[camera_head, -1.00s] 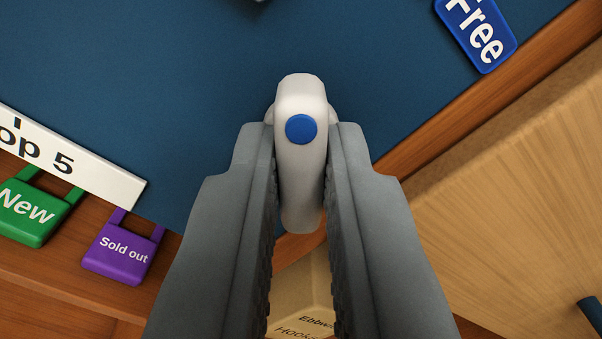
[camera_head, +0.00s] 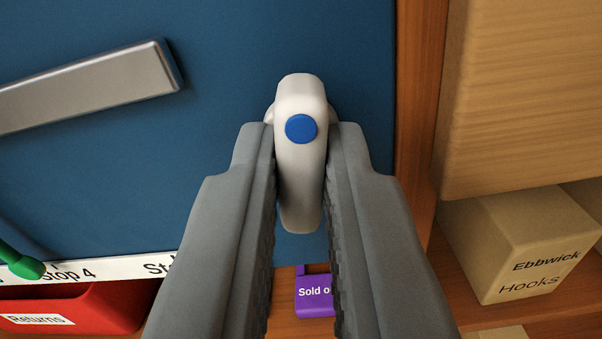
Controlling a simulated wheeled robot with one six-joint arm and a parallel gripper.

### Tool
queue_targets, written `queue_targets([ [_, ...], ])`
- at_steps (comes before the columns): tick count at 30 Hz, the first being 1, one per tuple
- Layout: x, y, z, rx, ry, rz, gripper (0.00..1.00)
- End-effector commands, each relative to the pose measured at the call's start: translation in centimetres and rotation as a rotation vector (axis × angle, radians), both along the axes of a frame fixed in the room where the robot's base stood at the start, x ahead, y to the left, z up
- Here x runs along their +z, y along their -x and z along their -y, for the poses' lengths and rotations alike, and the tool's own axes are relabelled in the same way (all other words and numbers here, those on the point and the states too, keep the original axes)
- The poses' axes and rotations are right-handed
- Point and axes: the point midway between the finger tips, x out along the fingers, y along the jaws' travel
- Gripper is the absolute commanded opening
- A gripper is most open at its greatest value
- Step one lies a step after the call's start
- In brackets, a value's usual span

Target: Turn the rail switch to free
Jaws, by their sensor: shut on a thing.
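The rail switch (camera_head: 301,195) is a white, rounded, elongated knob with a blue dot near its far end, standing on a blue board (camera_head: 230,60). It points straight up and down in the picture. My gripper (camera_head: 301,150) is shut on it, with one grey finger against each long side. The fingers hide the switch's sides and the board beneath. The "Free" tag is out of view now. A grey metal bar (camera_head: 90,88), perhaps the rail, lies on the board at upper left, with its end short of the switch.
A white strip (camera_head: 130,268) reading "Stop 4" runs along the board's lower edge. Cardboard boxes (camera_head: 520,240) stand right of the wooden edge (camera_head: 420,100).

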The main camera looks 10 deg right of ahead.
Motion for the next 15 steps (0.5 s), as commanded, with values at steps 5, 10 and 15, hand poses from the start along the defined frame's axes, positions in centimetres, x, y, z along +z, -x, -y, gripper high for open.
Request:
queue_targets([
  [5, -0.06, 0.04, -0.04, 0.000, -0.160, 0.042, 0.00],
  [10, -0.06, 0.05, -0.06, 0.000, -0.303, 0.079, 0.00],
  [15, -0.06, 0.04, -0.07, -0.001, -0.422, 0.111, 0.00],
])
